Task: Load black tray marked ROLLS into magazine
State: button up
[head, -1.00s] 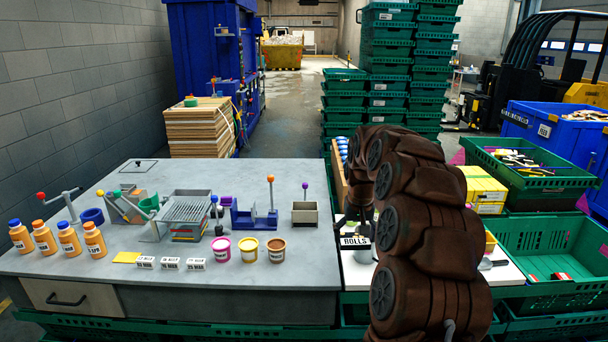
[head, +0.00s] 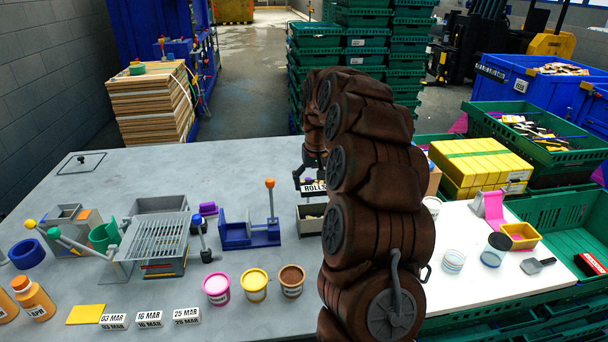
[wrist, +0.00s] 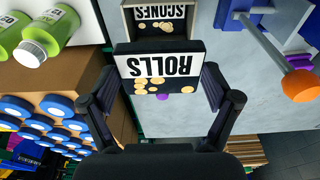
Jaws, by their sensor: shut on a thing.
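My gripper (wrist: 162,110) is shut on the black tray marked ROLLS (wrist: 127,48). The tray has a white label, upside down in the wrist view, and several small tan pieces. In the head view the tray (head: 313,187) hangs above a grey open-topped box (head: 310,222), which seems to be the magazine. My arm hides part of both. In the wrist view the grey box (wrist: 127,22) has a tray labelled SCONES (wrist: 160,13) inside it, with tan pieces.
A blue fixture with an orange-knobbed post (head: 270,184) stands just left of the grey box. Paint-like tubs (head: 254,286) stand in front. Blue-capped items (wrist: 55,105) and green bottles (wrist: 50,30) sit beside my gripper in the wrist view.

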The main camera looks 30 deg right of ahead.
aim_at(314, 196)
jog(key=shift+f, duration=2.4)
jog(key=shift+f+b, duration=0.75)
jog(key=shift+f, duration=0.15)
jog(key=shift+s+b, duration=0.2)
jog(key=shift+b, duration=0.15)
jog(key=shift+f+b, duration=0.2)
jog(key=shift+b, duration=0.5)
jog(key=o, duration=0.9)
jog(key=shift+o, duration=0.2)
jog(key=shift+w+a+r, duration=0.1)
jog(key=shift+r, duration=0.1)
